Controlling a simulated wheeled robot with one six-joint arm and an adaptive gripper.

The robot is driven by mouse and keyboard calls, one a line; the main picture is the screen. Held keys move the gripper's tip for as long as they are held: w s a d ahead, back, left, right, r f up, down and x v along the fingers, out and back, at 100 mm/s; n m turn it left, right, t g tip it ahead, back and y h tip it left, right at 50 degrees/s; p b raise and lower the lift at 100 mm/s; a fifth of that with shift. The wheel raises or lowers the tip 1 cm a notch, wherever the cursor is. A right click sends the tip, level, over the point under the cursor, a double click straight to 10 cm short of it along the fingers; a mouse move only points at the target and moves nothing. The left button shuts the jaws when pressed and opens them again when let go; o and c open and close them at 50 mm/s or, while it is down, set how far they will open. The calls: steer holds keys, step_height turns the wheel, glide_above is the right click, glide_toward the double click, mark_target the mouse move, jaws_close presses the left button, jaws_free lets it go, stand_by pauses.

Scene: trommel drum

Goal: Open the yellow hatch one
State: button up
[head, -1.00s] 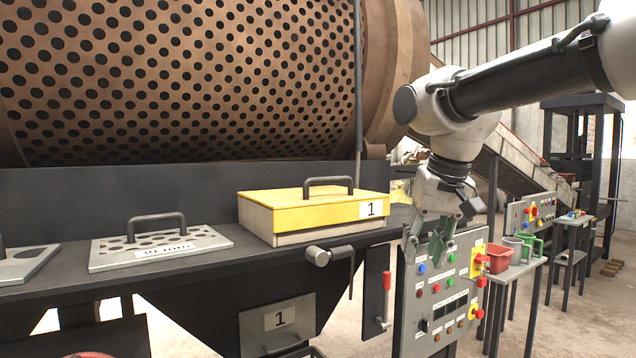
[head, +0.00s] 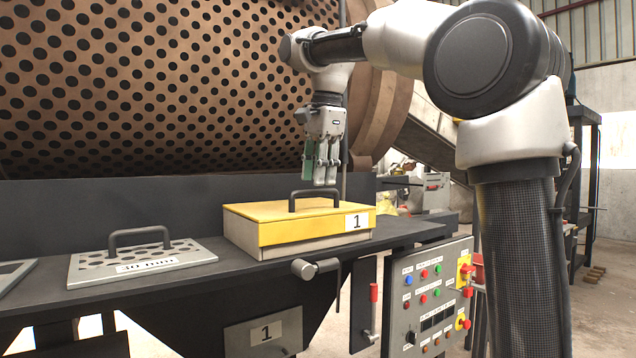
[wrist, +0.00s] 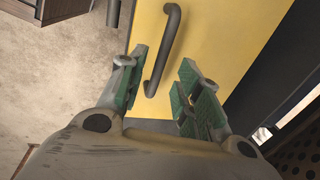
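The yellow hatch (head: 275,228) is a flat box with a yellow lid, a dark bar handle on top and a white label "1". It sits closed on the dark ledge below the drum. My gripper (head: 325,184) hangs pointing down just above the handle (head: 312,194), a little to its right. In the wrist view my gripper (wrist: 155,90) is open, with green finger pads apart. The handle (wrist: 165,50) shows in front of and between the fingers, against the yellow lid (wrist: 215,45). The fingers do not visibly hold it.
A perforated grey plate with a handle (head: 140,260) lies left on the ledge. A lever (head: 315,268) sticks out below the hatch. The control panel (head: 430,300) stands at front right. The perforated drum (head: 150,90) rises behind the ledge.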

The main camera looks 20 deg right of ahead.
steer(key=shift+w+f, duration=0.2)
steer(key=shift+f, duration=1.05)
steer(key=shift+c, duration=0.2)
jaws_close()
steer(key=shift+r, duration=0.1)
